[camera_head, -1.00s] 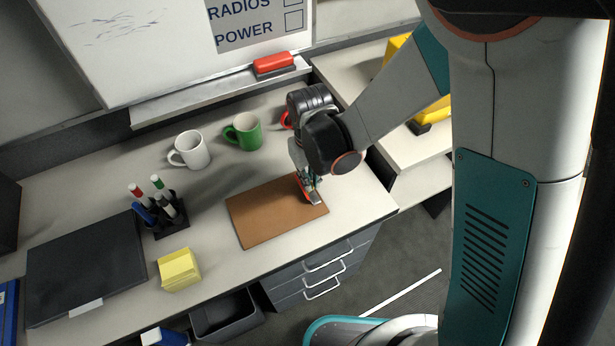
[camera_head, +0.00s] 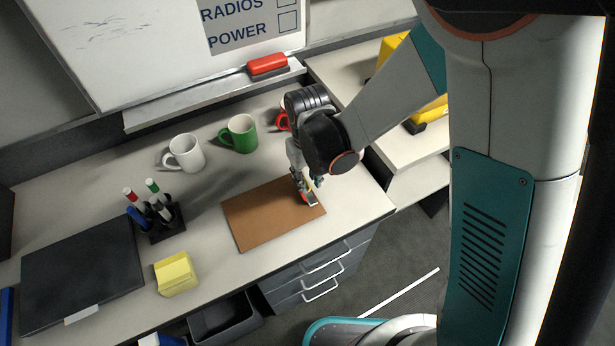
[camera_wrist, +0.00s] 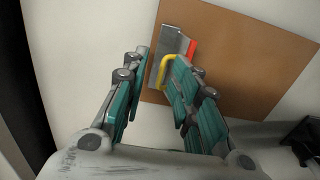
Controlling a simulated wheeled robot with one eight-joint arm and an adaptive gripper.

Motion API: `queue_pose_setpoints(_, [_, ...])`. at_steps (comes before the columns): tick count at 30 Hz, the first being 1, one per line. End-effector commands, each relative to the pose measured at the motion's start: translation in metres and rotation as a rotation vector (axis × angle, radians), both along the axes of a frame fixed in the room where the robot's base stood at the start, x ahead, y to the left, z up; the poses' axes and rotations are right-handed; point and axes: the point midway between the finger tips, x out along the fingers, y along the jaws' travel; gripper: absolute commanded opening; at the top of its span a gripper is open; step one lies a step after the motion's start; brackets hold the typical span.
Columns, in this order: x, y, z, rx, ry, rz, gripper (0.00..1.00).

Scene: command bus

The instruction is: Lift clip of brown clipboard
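The brown clipboard (camera_head: 262,218) lies flat on the desk near its front edge. In the wrist view its brown board (camera_wrist: 240,60) fills the upper right. Its grey metal clip (camera_wrist: 173,42) has a red strip (camera_wrist: 192,48) beside it and a curved yellow lever (camera_wrist: 163,70). My gripper (camera_head: 307,187) is low over the clip end of the board. In the wrist view my gripper (camera_wrist: 161,58) has its teal fingers apart, with the yellow lever in the gap near the right finger. I cannot tell whether they touch. The clip is mostly hidden in the head view.
Green (camera_head: 239,133) and white (camera_head: 184,153) mugs stand behind the clipboard, with a red mug (camera_head: 282,120) partly hidden by my arm. A pen holder (camera_head: 163,222), sticky notes (camera_head: 176,274) and a black folder (camera_head: 82,272) lie left. Drawers (camera_head: 318,277) are below the front edge.

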Motion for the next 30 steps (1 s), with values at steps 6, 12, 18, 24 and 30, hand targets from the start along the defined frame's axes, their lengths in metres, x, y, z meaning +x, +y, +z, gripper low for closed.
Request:
queue_pose_setpoints(6, [0.0,0.0,0.0,0.001,-0.001,0.0,0.27])
queue_pose_setpoints(12, [0.0,0.0,0.008,0.001,-0.001,0.0,0.27])
queue_pose_setpoints(18, [0.0,0.0,0.026,0.001,-0.001,0.0,0.27])
queue_pose_setpoints(24, [0.0,0.0,0.044,0.001,-0.001,0.0,0.27])
queue_pose_setpoints(30, [0.0,0.0,0.062,0.001,-0.001,0.0,0.27])
